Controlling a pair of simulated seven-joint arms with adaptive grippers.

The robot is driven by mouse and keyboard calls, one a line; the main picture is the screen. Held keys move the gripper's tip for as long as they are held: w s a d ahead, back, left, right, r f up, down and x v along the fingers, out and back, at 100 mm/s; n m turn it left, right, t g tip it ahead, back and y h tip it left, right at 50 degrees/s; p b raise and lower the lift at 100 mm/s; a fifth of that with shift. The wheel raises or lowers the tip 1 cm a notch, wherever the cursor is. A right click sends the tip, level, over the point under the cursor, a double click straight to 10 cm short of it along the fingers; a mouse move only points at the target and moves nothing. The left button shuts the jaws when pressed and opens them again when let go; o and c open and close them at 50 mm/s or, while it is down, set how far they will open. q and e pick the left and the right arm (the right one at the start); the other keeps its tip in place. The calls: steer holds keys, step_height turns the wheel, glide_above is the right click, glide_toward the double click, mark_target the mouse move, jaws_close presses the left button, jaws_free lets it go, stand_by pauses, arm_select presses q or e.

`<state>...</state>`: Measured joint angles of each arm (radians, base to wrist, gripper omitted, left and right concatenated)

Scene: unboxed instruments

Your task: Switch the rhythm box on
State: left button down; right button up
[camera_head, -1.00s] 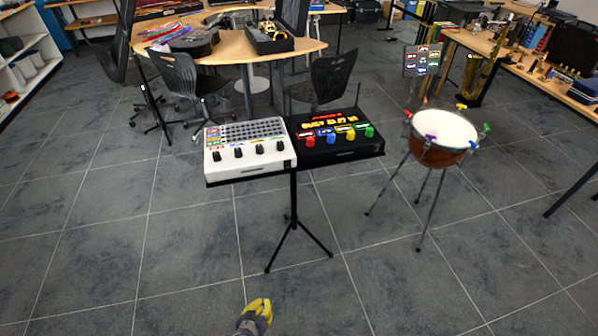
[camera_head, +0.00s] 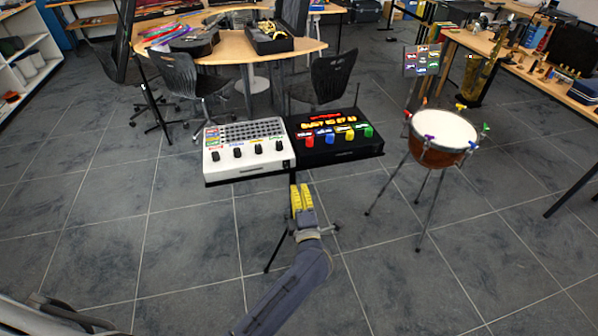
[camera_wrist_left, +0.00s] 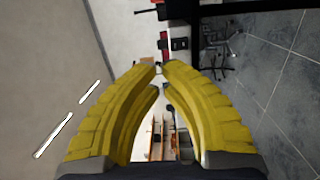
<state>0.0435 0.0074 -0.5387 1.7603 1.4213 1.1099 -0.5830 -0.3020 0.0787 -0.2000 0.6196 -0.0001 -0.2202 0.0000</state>
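Two boxes stand side by side on a black stand. The white box (camera_head: 219,169) has a grid of small pads and several black knobs, with a small dark switch-like patch (camera_head: 287,163) at its front right corner. The black box (camera_head: 342,156) has glowing orange lettering and several coloured knobs. No readable label tells which is the rhythm box. My left gripper (camera_head: 300,187), with yellow fingers, is just below and in front of where the boxes meet, apart from them. In the left wrist view its fingertips (camera_wrist_left: 159,67) nearly meet with nothing between them. My right gripper is out of view.
The thin stand (camera_head: 292,205) is partly hidden behind my left gripper. A drum on a tripod (camera_head: 440,140) stands to the right, with a small pad panel (camera_head: 422,60) behind it. Chairs and a curved wooden table (camera_head: 225,48) are behind. The floor in front is open.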

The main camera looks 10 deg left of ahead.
mark_target(282, 167)
arm_select(q)
steer(key=f+g, duration=0.1)
steer(key=s+a+f+n+g, duration=0.1)
steer(key=shift+a+f+y, duration=0.2)
steer(key=shift+f+y, duration=0.1)
stand_by(0.3)
steer(key=x, duration=1.4)
steer(key=shift+f, duration=0.2)
steer(key=shift+s+a, duration=0.1)
